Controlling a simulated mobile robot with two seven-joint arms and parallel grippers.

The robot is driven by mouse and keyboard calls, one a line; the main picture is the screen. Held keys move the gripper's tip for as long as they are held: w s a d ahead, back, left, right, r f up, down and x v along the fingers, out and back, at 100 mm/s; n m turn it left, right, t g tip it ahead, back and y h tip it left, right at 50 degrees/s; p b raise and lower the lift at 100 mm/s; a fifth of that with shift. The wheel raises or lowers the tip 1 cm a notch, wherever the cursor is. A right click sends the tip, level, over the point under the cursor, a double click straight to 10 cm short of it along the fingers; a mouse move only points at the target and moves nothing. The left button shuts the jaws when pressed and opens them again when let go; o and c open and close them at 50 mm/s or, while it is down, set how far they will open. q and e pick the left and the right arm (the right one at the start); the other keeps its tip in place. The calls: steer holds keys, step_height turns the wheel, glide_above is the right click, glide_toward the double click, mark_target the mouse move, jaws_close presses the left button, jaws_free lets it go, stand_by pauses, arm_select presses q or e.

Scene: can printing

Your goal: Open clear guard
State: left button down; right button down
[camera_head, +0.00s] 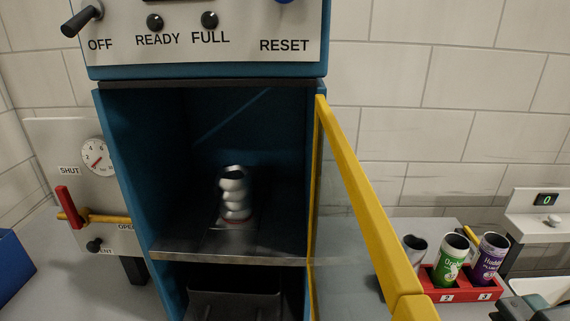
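The clear guard (345,165) is a transparent panel in a yellow frame, attached at the right edge of the blue machine (125,170). It stands swung outward toward me, and the machine's front opening is uncovered. Inside, a bare silver can (236,192) with a bulged, uneven wall stands upright on a small base. A dark shape (530,309) at the bottom right edge may be part of my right gripper; it is cut off, and its fingers cannot be made out. It is apart from the guard. My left gripper is not in view.
A red rack (462,291) holds a green can (451,259) and a purple can (488,258), right of the guard. A silver can (414,249) shows beside them. A gauge panel with a red lever (68,205) is at left. A blue bin (12,266) sits far left.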

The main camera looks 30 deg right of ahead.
stand_by(0.3)
steer(key=c, duration=0.8)
jaws_free()
steer(key=shift+c, duration=0.2)
steer(key=shift+d, duration=0.1)
steer(key=b+v, duration=0.1)
steer(key=v, duration=0.9)
steer(key=shift+b, duration=0.3)
